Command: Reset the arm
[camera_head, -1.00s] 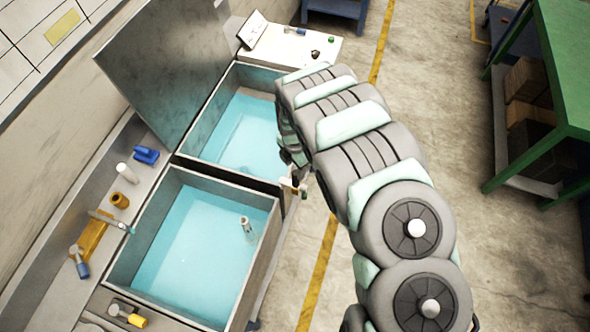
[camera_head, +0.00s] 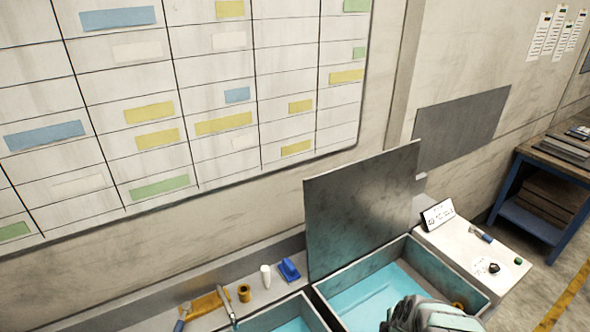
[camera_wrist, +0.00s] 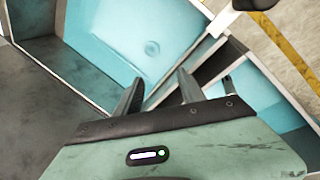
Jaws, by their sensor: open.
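My arm (camera_head: 430,316) shows only as a small piece at the bottom edge of the head view, over the near side of the right basin. My gripper (camera_wrist: 158,82) is in the wrist view, its two dark fingers apart with nothing between them. It hangs above the rims of the blue-lined basins. One basin (camera_wrist: 120,35) with a round mark on its floor lies beyond the fingers. Part of a second basin (camera_wrist: 245,100) shows to the right. The gripper itself is out of the head view.
A raised grey lid (camera_head: 360,205) stands behind the right basin (camera_head: 425,262). A blue holder (camera_head: 289,270), a white bottle (camera_head: 266,277) and a brass cup (camera_head: 244,293) stand on the left ledge. A white side table (camera_head: 470,262) holds small items. A pale object with a dark end (camera_wrist: 230,15) is near the gripper.

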